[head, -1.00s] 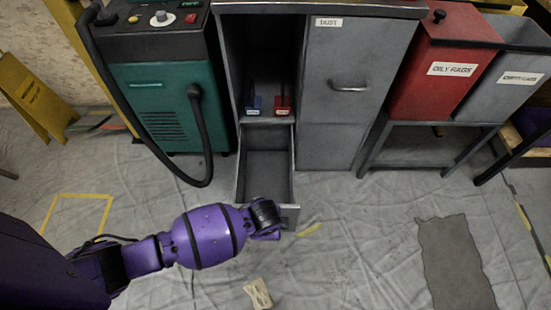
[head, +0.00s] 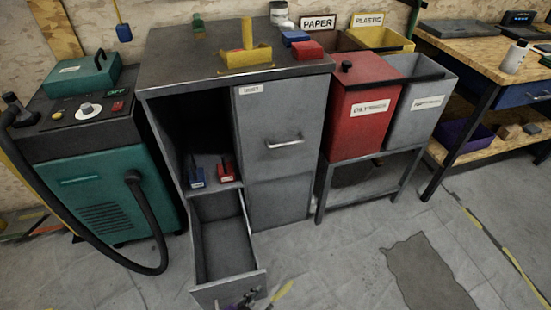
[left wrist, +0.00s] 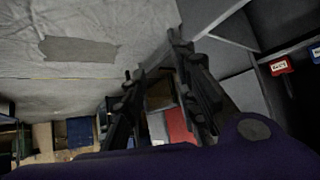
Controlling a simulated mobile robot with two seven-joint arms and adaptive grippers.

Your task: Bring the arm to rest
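My left gripper (head: 245,302) shows only in part at the bottom edge of the head view, at the front panel of the pulled-out drawer (head: 262,262). Whether it touches the panel or its handle I cannot tell. In the left wrist view the two dark fingers of the left gripper (left wrist: 152,72) stand apart with nothing between them, so it is open. The drawer and cabinet are on the right of that view. My right gripper is in neither view.
The grey cabinet (head: 283,180) holds a blue-based item (head: 196,178) and a red-based item (head: 226,172) in its open bay. A teal machine (head: 110,195) with a hose stands left. A red bin (head: 362,92) and grey bin (head: 417,105) stand right. The floor at front right is clear.

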